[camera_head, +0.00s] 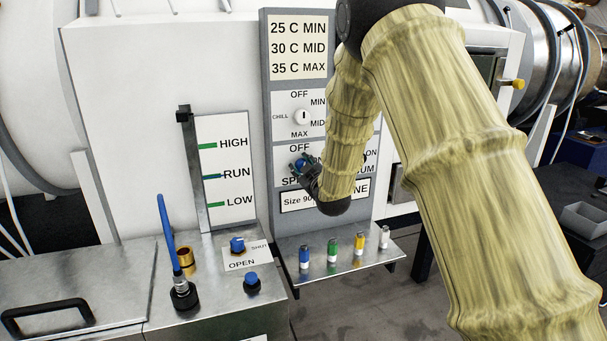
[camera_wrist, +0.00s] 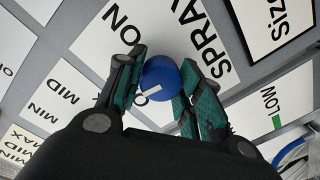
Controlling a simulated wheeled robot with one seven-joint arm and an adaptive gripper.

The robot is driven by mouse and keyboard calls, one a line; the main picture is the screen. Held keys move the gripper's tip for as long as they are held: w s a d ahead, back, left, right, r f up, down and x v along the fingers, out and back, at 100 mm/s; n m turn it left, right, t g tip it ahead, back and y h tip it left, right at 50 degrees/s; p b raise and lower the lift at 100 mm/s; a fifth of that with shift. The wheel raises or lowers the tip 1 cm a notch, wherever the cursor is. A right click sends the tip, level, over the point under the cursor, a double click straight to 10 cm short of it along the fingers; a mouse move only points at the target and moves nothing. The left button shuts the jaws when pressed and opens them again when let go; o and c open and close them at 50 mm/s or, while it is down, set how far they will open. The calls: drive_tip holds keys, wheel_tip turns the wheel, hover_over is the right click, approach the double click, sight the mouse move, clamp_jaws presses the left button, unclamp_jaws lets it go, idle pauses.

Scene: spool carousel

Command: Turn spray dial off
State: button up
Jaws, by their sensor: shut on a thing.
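The spray dial (camera_wrist: 163,75) is a round blue knob with a white mark, on a white panel lettered SPRAY and ON. In the wrist view it sits between the teal finger pads of my gripper (camera_wrist: 166,62), which is shut on it. The white mark lies toward the lower left of the knob in that view. In the head view the dial (camera_head: 300,164) shows only in part, below the word OFF and above the partly covered word SPRAY. My gripper (camera_head: 304,168) reaches it from the lower right. My wrist and arm hide the right part of this panel.
Above is the white chill dial (camera_head: 302,117). Left is a HIGH/RUN/LOW gauge (camera_head: 221,170). Below, a metal shelf (camera_head: 335,265) holds several small coloured vials. An upright blue-handled lever (camera_head: 166,235) and blue OPEN/SHUT knob (camera_head: 237,244) stand on the bench at left.

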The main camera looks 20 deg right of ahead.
drive_tip(key=shift+n+b, duration=0.5)
drive_tip(key=shift+n, duration=0.4)
drive_tip(key=o, duration=1)
drive_tip(key=shift+o, duration=0.2)
drive_tip(key=s, duration=1.2)
drive_tip(key=shift+d+r, duration=0.2)
drive_tip(key=shift+d, duration=0.05)
